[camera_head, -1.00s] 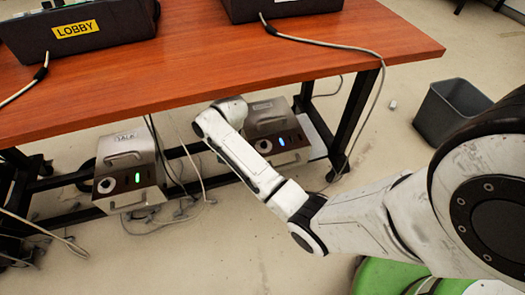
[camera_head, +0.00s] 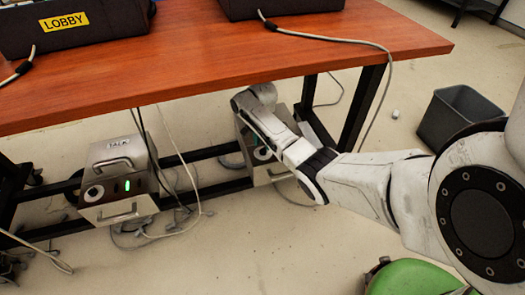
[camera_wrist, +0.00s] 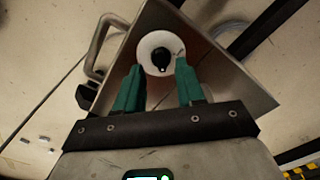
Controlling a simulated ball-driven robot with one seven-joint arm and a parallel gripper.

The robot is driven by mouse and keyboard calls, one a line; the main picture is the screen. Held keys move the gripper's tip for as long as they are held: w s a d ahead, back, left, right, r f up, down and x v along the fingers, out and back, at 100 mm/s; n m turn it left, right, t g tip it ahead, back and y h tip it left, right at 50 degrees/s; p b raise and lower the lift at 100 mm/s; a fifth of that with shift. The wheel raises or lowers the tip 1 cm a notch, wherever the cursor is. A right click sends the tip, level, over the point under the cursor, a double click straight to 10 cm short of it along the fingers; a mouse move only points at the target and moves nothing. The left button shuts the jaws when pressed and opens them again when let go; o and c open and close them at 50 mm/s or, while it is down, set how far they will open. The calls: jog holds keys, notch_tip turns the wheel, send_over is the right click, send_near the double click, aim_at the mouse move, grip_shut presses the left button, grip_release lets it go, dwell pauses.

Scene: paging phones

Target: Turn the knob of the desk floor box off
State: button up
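Two grey metal floor boxes stand under the desk. In the wrist view a white dial with a black knob (camera_wrist: 160,56) sits on a box face. My gripper (camera_wrist: 159,77) is open, its two teal fingers apart just below the black knob, near the dial's lower left and right edges. It holds nothing; whether the fingertips touch the dial I cannot tell. The gripper is hidden in the head view.
The left floor box (camera_head: 120,160), marked TALK, has a lit green light and a white knob. The wooden desk (camera_head: 200,60) overhangs both boxes, with black legs and rails around them. Cables hang between the boxes. A grey bin (camera_head: 455,115) stands at right.

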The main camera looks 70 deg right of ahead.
aim_at(263, 151)
jog(key=shift+f+b, duration=0.5)
jog(key=shift+f, duration=0.95)
grip_shut()
